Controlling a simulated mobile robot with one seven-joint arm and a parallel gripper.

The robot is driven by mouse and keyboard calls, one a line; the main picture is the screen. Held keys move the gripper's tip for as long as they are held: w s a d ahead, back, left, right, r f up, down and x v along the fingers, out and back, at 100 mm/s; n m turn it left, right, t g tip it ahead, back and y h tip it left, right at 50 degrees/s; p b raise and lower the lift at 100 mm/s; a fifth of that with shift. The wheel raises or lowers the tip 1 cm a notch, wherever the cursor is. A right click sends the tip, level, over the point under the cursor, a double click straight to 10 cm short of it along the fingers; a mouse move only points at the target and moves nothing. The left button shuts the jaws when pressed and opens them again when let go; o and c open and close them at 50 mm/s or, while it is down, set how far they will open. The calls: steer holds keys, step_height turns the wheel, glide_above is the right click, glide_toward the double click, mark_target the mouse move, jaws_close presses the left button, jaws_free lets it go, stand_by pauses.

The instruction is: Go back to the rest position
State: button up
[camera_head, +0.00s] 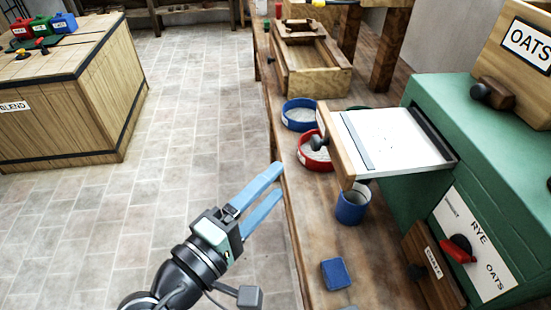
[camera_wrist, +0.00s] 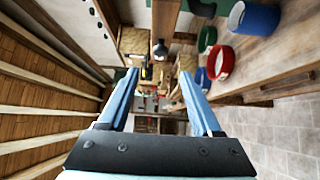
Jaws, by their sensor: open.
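My gripper (camera_head: 262,198) is in the lower middle of the head view, beside the front edge of the wooden bench (camera_head: 302,222). Its two blue fingers are apart and nothing is between them. The wrist view shows the same open fingers (camera_wrist: 160,90) with a gap between their tips. The arm reaches up from the bottom of the head view, over the tiled floor.
The green mill (camera_head: 425,110) stands on the bench with a white-topped drawer (camera_head: 392,138) pulled out. A blue cup (camera_head: 352,208), red bowl (camera_head: 311,163), blue bowl (camera_head: 292,124) and blue block (camera_head: 335,274) are nearby. Floor (camera_head: 190,110) is clear toward the BLEND crate (camera_head: 60,130).

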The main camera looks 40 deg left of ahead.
stand_by(0.4)
steer(key=w+d+r+m+t+p, duration=0.1)
steer(key=w+d+r+m+p, duration=0.15)
steer(key=r, duration=0.55)
steer(key=w+d+r+m+t+p, duration=0.1)
steer(key=w+d+r+m, duration=0.3)
steer(key=r, duration=0.4)
steer(key=w+d+r+m+t+p, duration=0.1)
steer(key=w+d+r+m+p, duration=0.2)
steer(key=r, duration=0.5)
steer(key=s+d+r+m+t+p, duration=0.1)
steer(key=s+d+r+m+t, duration=0.1)
steer(key=r, duration=0.6)
steer(key=s+d+r+m+t+p, duration=0.1)
steer(key=s+d+r+m+t, duration=0.1)
steer(key=d+r, duration=0.3)
steer(key=s+d+r+m+t+p, duration=0.1)
steer(key=s+d+r+m+t, duration=0.1)
steer(key=r, duration=0.9)
steer(key=shift+s+d+r+m, duration=0.3)
steer(key=shift+s+d+m, duration=0.55)
steer(key=shift+m, duration=0.4)
steer(key=shift+w, duration=0.15)
